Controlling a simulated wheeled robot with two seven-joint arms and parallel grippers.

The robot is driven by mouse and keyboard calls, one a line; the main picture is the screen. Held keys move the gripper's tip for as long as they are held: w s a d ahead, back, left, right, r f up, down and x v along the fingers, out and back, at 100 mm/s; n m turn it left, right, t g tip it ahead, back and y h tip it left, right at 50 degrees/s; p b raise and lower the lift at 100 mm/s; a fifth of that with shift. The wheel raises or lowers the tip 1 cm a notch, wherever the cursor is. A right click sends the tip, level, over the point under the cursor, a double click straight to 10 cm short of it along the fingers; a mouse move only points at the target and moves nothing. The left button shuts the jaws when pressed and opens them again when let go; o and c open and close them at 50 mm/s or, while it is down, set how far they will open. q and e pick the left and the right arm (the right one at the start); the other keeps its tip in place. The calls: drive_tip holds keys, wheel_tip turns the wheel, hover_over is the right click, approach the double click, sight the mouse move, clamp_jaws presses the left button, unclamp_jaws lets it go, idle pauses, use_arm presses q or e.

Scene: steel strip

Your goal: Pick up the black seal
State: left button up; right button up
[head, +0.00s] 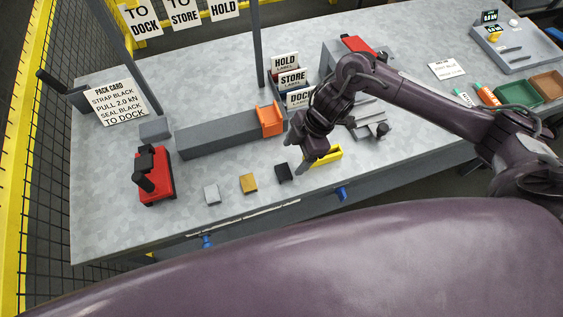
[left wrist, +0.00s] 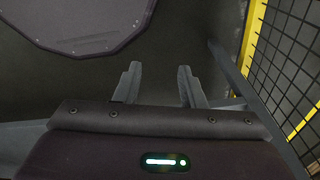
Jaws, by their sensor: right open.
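The black seal (head: 283,172) is a small dark block lying on the grey table near its front edge. It is the rightmost of a row, beside a yellow-brown seal (head: 248,183) and a grey seal (head: 212,194). My right gripper (head: 304,166) is open and points down just right of the black seal, apart from it in the picture. Its exact height is hard to tell. My left gripper (left wrist: 158,84) shows only in the left wrist view, open and empty, away from the table.
A red and black tool (head: 153,178) stands at left. A grey channel with an orange end piece (head: 269,119) lies behind the seals. A pack card (head: 117,103) reads "SEAL BLACK". Wire fence (left wrist: 292,60) is near my left gripper.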

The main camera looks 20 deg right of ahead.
sight(284, 171)
drive_tip(key=shift+s+a+f+p, duration=0.3)
drive_tip(key=shift+a+f+p, duration=0.1)
drive_tip(key=shift+f, duration=0.2)
drive_tip(key=shift+s+a+f+p, duration=0.25)
drive_tip(key=shift+a+f+p, duration=0.15)
drive_tip(key=shift+f, duration=0.15)
drive_tip(key=x, duration=0.1)
drive_tip(key=p+x, duration=0.1)
drive_tip(key=shift+w+f, duration=0.2)
drive_tip(key=shift+f, duration=0.2)
drive_tip(key=shift+a+f, duration=0.25)
drive_tip(key=shift+f, duration=0.4)
use_arm(q)
drive_tip(key=s+r, duration=0.2)
drive_tip(key=shift+a+r, duration=0.1)
drive_tip(key=shift+r, duration=0.2)
use_arm(e)
drive_tip(key=c, duration=1.1)
